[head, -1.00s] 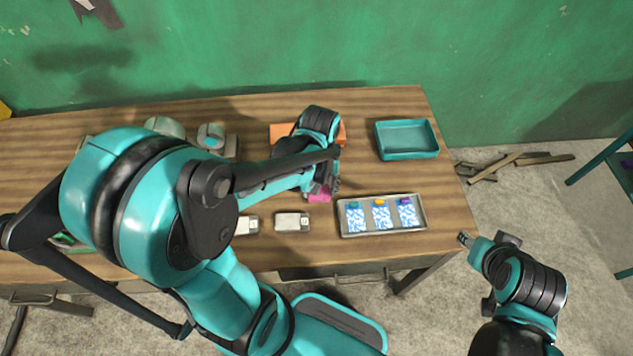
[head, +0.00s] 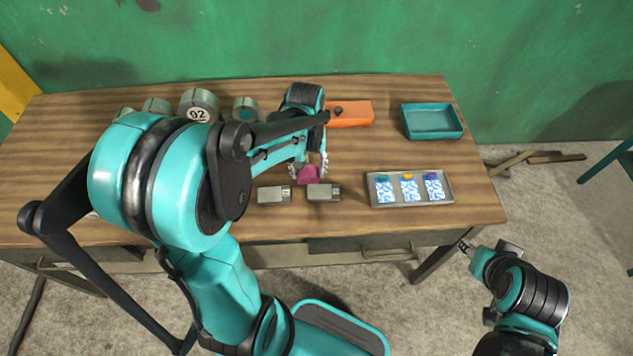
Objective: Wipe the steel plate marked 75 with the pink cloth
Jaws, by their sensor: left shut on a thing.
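The pink cloth (head: 308,175) is held between the fingers of my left gripper (head: 309,170), which is shut on it. The gripper points down over the table, just behind two small grey plates. One grey plate (head: 270,195) lies to the left and the other grey plate (head: 319,193) lies to the right, close below the cloth. Both have a pale label at the right end, too small to read, so I cannot tell which is marked 75. I cannot tell whether the cloth touches the table. My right gripper (head: 466,247) is off the table's front right edge; its fingers are small.
A metal tray (head: 373,203) with several blue-and-white packets lies right of the plates. A teal bin (head: 432,135) stands at the back right, and an orange block (head: 352,114) at the back. Several grey cans, one marked 02 (head: 199,106), stand at the back left.

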